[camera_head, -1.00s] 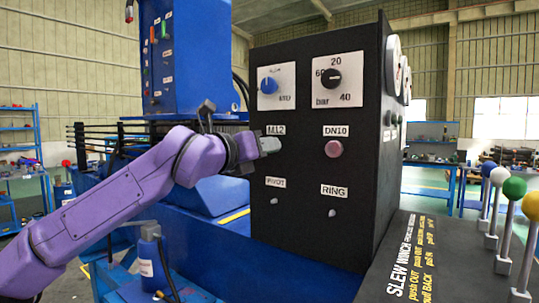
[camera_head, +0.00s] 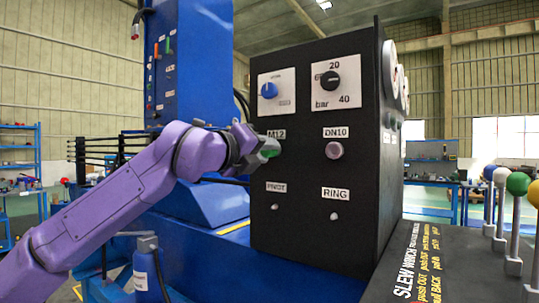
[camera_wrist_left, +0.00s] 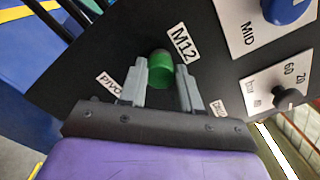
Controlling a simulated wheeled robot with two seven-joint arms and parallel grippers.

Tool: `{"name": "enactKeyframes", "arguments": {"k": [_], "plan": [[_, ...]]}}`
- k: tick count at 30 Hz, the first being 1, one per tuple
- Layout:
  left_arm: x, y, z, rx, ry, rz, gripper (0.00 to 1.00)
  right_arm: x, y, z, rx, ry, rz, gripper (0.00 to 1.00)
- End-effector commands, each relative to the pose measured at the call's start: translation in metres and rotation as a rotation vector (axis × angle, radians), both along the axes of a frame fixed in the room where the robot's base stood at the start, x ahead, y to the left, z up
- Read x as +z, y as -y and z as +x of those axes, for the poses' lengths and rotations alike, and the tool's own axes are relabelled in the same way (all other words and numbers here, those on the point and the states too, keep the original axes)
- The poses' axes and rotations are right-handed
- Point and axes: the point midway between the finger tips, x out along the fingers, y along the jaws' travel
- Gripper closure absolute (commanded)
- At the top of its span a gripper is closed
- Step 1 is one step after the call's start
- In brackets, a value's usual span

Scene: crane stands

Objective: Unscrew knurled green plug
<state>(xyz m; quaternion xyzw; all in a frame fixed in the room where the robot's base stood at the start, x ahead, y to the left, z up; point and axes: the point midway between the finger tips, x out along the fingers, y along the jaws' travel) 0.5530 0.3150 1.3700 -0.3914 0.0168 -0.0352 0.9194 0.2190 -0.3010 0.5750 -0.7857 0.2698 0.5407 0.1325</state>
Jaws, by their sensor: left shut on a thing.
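The green plug (camera_head: 272,148) sits at the front of the black panel, just under the M12 label (camera_head: 276,134). My left gripper (camera_head: 264,149) comes in from the left and is shut on the plug. In the left wrist view the green plug (camera_wrist_left: 160,69) stands between the two grey fingers of the gripper (camera_wrist_left: 161,80), near their tips. The fingers hide part of the plug in the head view. I cannot tell whether its thread is still in the panel. My right gripper is not in view.
A pink-mauve DN10 plug (camera_head: 334,150) is right of the green one. Two dials (camera_head: 331,79) are above, and small PIVOT and RING fittings (camera_head: 334,216) below. Ball-topped levers (camera_head: 517,184) stand at the right. A blue bottle (camera_head: 147,270) is below my arm.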

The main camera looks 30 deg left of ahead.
Motion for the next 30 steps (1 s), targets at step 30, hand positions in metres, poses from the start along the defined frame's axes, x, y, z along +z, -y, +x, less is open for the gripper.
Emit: {"name": "enactKeyframes", "arguments": {"k": [30], "plan": [[-0.007,0.001,0.000,0.002,-0.063,-0.784,1.00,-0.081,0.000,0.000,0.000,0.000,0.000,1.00]]}}
